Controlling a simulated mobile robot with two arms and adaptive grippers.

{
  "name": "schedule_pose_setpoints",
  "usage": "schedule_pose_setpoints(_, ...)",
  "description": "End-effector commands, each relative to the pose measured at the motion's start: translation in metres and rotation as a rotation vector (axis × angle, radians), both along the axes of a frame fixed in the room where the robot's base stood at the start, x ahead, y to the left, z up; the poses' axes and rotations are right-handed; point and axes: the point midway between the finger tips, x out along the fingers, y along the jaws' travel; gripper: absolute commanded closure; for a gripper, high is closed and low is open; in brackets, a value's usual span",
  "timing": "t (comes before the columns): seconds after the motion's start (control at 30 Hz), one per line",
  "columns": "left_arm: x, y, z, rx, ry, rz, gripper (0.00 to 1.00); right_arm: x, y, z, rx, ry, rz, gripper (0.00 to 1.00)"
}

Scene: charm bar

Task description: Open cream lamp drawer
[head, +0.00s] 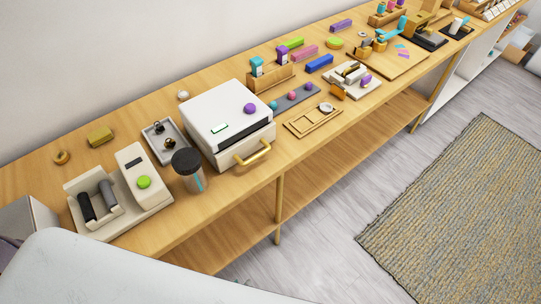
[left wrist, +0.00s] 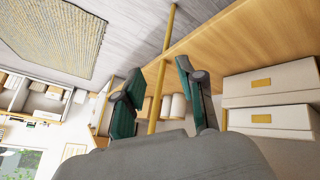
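The cream lamp box (head: 220,112) stands on the wooden counter in the head view, with a purple knob (head: 250,108) and a small green-lit label on top. A dark slot (head: 246,134) runs across its front. Below the slot is the cream drawer front (head: 232,159) with a gold bar handle (head: 252,153); the drawer looks shut. My left gripper (left wrist: 160,74) shows in the left wrist view, its two teal-padded fingers spread apart with nothing held between them. The lamp box is not recognisable in that view. My right gripper is not in view.
A dark-lidded cup (head: 188,170) stands just left of the drawer front, near the counter edge. A cream device with a green button (head: 143,182) is further left. A wooden tray (head: 314,121) lies to the right. In the left wrist view, cream boxes (left wrist: 270,117) sit below a wooden board.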

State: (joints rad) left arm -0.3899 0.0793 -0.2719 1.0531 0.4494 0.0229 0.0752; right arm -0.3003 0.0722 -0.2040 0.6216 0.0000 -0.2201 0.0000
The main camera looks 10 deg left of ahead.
Motion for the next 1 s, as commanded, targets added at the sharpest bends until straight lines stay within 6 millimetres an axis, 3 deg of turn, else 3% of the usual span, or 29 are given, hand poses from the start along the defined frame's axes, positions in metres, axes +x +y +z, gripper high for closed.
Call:
schedule_pose_setpoints(0.17,0.058,-0.025,0.083,-0.213,-0.198,0.196,0.61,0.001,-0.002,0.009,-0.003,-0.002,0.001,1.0)
schedule_pose_setpoints(0.27,0.09,-0.035,0.15,-0.387,-0.325,0.348,0.61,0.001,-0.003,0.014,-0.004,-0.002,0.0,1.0)
schedule_pose_setpoints(0.3,0.102,-0.037,0.182,-0.473,-0.379,0.419,0.61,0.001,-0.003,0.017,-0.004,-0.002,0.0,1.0)
schedule_pose_setpoints(0.4,0.123,-0.035,0.262,-0.706,-0.491,0.611,0.61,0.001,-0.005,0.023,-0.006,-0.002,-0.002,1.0)
schedule_pose_setpoints(0.53,0.131,-0.024,0.335,-0.951,-0.564,0.812,0.61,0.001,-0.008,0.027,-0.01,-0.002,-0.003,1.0)
schedule_pose_setpoints(0.6,0.132,-0.019,0.357,-1.034,-0.578,0.879,0.61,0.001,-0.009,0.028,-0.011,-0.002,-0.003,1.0)
schedule_pose_setpoints(0.7,0.132,-0.015,0.372,-1.099,-0.584,0.932,0.61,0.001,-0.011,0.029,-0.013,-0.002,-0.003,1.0)
schedule_pose_setpoints(0.87,0.145,-0.012,0.375,-1.114,-0.588,0.944,0.61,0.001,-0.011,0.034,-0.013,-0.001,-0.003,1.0)
schedule_pose_setpoints(1.0,0.171,-0.009,0.372,-1.112,-0.589,0.941,0.61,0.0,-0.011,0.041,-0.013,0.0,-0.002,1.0)
